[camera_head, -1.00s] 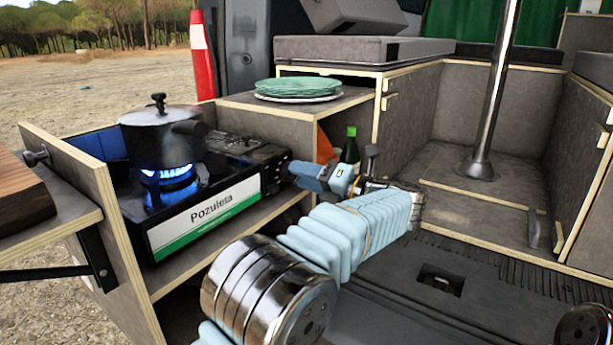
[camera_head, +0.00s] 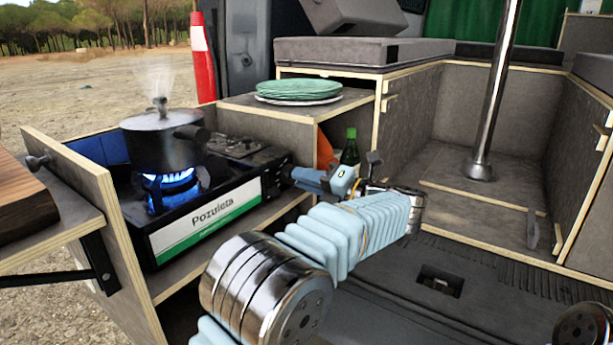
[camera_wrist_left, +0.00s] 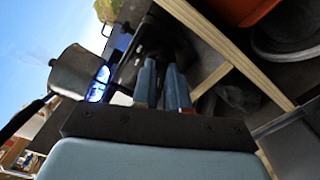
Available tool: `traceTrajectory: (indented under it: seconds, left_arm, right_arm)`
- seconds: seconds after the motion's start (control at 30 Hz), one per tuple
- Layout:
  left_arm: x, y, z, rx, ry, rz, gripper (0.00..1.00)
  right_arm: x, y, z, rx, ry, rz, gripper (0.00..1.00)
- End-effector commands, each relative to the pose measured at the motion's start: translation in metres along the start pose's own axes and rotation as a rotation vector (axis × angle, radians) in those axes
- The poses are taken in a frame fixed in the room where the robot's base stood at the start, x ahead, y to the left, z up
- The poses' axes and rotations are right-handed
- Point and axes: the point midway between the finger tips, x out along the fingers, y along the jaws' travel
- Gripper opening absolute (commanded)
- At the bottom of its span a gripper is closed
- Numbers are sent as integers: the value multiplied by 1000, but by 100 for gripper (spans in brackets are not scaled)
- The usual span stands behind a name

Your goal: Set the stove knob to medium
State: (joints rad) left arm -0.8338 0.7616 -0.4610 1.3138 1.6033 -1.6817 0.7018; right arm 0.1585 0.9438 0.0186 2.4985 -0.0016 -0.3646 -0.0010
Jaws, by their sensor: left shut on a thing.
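The camping stove (camera_head: 205,226) stands on the side shelf, with a green and white "Pozuleta" label on its front. Its burner shows a blue flame (camera_head: 170,190) under a dark lidded pot (camera_head: 160,140). My left gripper (camera_head: 286,172) is at the stove's right end, its fingers shut at the control side. The knob is hidden by the fingers, so its setting cannot be read. In the left wrist view the two blue fingers (camera_wrist_left: 161,66) point at the dark stove end, close together, with the pot (camera_wrist_left: 75,72) to their left.
Steam rises from the pot. Green plates (camera_head: 298,90) are stacked on the shelf behind the stove. A green bottle (camera_head: 350,146) stands just behind my left gripper. A wooden panel edge (camera_head: 100,190) bounds the stove on the left. The van floor to the right is mostly clear.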

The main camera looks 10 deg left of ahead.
Motion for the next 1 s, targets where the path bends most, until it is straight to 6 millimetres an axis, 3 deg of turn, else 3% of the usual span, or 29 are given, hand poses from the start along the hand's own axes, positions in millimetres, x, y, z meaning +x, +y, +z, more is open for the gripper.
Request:
traceTrajectory:
  seconds: [0.6, 1.0]
  left_arm:
    - [-1, 2, 1, 550, -2, -2, 0]
    - [-1, -1, 0, 778, -2, -1, 0]
  right_arm:
    - [-43, -24, 3, -12, -12, -11, 0]
    - [-54, -28, 3, -14, -14, -13, 0]
